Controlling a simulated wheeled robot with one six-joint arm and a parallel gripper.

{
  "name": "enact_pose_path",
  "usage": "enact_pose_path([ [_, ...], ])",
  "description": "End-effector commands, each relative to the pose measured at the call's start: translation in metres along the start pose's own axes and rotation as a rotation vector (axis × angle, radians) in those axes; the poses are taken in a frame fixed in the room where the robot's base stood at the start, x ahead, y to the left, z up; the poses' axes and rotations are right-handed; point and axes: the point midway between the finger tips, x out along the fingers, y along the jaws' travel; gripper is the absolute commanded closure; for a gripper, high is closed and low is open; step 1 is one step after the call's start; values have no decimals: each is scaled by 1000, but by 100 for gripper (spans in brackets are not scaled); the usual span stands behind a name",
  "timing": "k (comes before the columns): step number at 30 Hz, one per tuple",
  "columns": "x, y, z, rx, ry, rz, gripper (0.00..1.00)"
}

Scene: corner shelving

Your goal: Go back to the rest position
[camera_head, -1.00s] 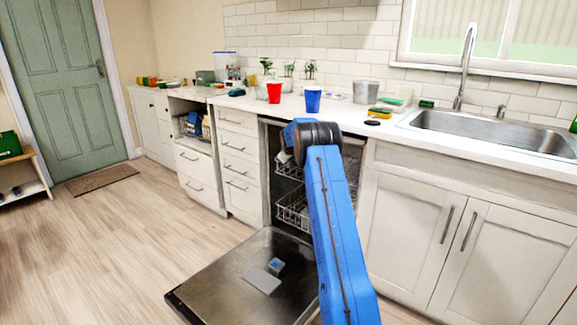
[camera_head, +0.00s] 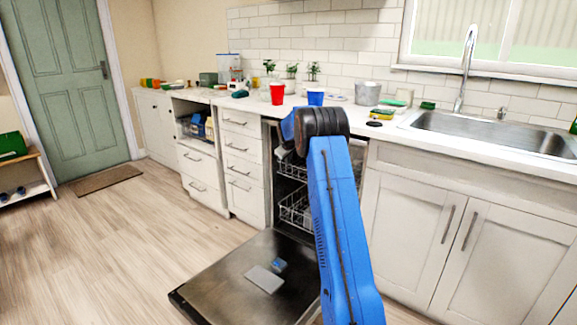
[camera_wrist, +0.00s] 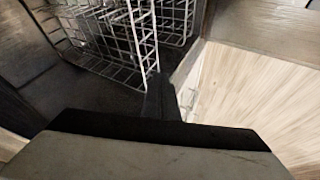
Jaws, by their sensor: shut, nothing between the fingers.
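My gripper (camera_wrist: 160,100) shows in the wrist view as a dark narrow shape at the middle, its fingers together with nothing between them. It points toward the dishwasher's white wire racks (camera_wrist: 125,35), and I cannot tell how far it is from them. In the head view my blue arm rises in front of the open dishwasher, and my gripper is hidden behind it. The dishwasher racks (camera_head: 295,208) show partly beside the arm.
The open dishwasher door (camera_head: 235,283) lies low, with a small blue-and-white item on it. The counter holds a red cup (camera_head: 277,94), a blue cup (camera_head: 315,97), plants and a metal pot (camera_head: 367,93). A sink (camera_head: 490,130) is at right.

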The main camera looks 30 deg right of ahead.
Motion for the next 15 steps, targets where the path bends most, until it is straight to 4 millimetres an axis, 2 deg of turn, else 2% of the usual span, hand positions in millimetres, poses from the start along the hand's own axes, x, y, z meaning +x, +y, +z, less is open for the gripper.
enact_pose_path([
  [1,-8,0,-1,0,1,1,100],
  [6,-22,0,0,0,0,0,100],
  [15,-28,-1,0,0,0,-1,100],
])
